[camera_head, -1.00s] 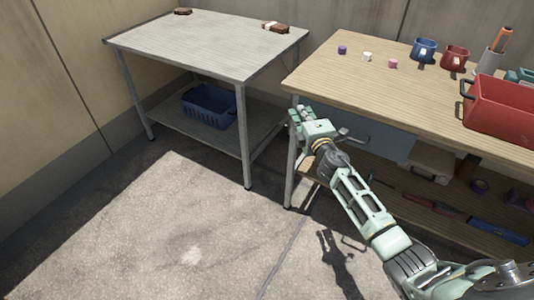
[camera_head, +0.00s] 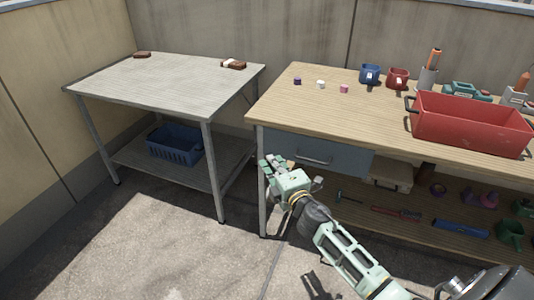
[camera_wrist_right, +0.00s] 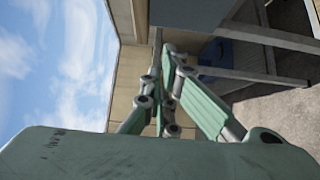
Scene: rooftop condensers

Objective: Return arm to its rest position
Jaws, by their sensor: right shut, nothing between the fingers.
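My right arm comes in from the lower right in the head view. My right gripper (camera_head: 277,165) is shut and empty, in front of the wooden workbench's (camera_head: 290,108) left front leg, below the bench top. In the right wrist view its green fingers (camera_wrist_right: 165,115) are together with nothing between them. My left arm and gripper do not show in either view.
A red bin (camera_head: 470,128), a blue mug (camera_head: 370,75) and a red mug (camera_head: 397,79) stand on the workbench. A drawer (camera_head: 320,153) is under its top. A grey table (camera_head: 160,88) stands at left, with a blue basket (camera_head: 175,145) on its lower shelf. Open floor lies in front.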

